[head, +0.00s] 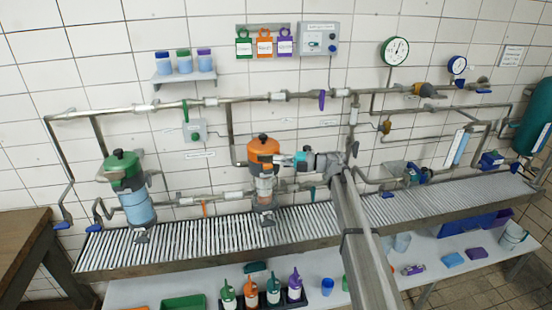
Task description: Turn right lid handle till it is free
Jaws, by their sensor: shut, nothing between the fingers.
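The right filter vessel has an orange lid (263,150) with a small dark handle (262,137) on top. Its clear body (265,188) stands below, over the slatted bench. My gripper (284,159) comes in from the right at lid height, with its fingers pointing left. The fingers are shut with nothing held, and their tips overlap the right side of the orange lid in the picture. I cannot tell whether they touch it. The left filter vessel has a green lid (122,166) with a dark handle and holds blue liquid (138,207).
Pipes run along the tiled wall behind the vessels, with a purple valve lever (321,100) above my gripper. The slatted bench (200,238) runs below. Colored bottles (273,290) stand on the lower shelf. A wooden table (25,250) is at the left.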

